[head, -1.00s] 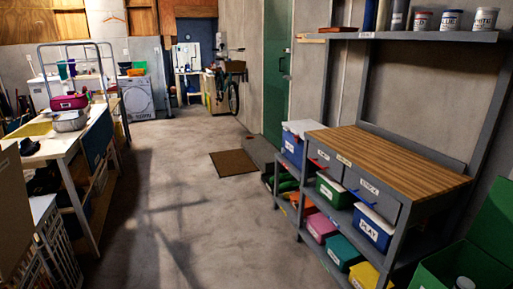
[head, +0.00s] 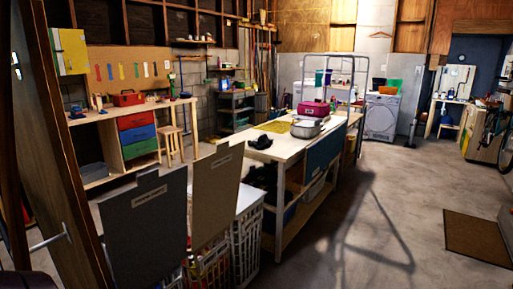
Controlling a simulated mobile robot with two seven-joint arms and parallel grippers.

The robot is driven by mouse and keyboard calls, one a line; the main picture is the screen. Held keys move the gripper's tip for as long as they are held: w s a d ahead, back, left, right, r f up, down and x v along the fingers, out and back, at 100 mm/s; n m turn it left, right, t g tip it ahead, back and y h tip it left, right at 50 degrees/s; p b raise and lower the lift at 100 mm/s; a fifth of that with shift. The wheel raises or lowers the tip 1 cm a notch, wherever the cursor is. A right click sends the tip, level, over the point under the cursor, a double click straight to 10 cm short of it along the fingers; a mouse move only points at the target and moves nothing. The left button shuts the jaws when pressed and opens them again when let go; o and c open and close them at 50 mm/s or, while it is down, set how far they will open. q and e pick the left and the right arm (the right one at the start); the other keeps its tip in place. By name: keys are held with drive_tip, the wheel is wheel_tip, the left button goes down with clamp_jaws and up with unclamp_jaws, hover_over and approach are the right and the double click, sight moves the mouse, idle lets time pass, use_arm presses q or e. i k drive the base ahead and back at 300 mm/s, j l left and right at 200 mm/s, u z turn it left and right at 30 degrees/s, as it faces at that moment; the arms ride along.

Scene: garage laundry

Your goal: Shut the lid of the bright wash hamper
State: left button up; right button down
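Several laundry hampers stand in a row in the left foreground. A dark grey lid (head: 145,222) and a beige lid (head: 216,190) stand raised, each with a small label too small to read. Below the beige lid is a slatted basket (head: 208,258) with coloured items inside. At the right end is a white slatted hamper (head: 248,232) with a pale flat top that looks shut. I cannot tell from the labels which one is the bright wash hamper. Neither of my grippers is in view.
A long white table (head: 287,147) stands just behind the hampers. A tall brown wooden panel (head: 55,130) fills the left edge, close to me. A workbench (head: 130,110) with coloured drawers is farther back. The concrete floor (head: 370,220) to the right is clear, up to a brown mat (head: 478,238).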

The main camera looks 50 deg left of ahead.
sight(216, 176)
drive_tip(key=i+z, duration=0.2)
drive_tip(key=z, duration=0.15)
drive_tip(key=i+j+z, duration=0.2)
drive_tip(key=z, duration=0.15)
drive_tip(key=i+j+z, duration=0.15)
drive_tip(key=z, duration=0.15)
drive_tip(key=j+z, duration=0.1)
drive_tip(key=z, duration=0.6)
drive_tip(key=j+z, duration=0.15)
drive_tip(key=z, duration=0.6)
drive_tip(key=j+z, duration=0.15)
drive_tip(key=z, duration=0.55)
drive_tip(key=j+z, duration=0.1)
drive_tip(key=z, duration=1.3)
drive_tip(key=k+z, duration=0.15)
drive_tip(key=z, duration=0.6)
drive_tip(key=k+z, duration=0.1)
drive_tip(key=z, duration=0.6)
drive_tip(key=k+z, duration=0.1)
drive_tip(key=z, duration=0.6)
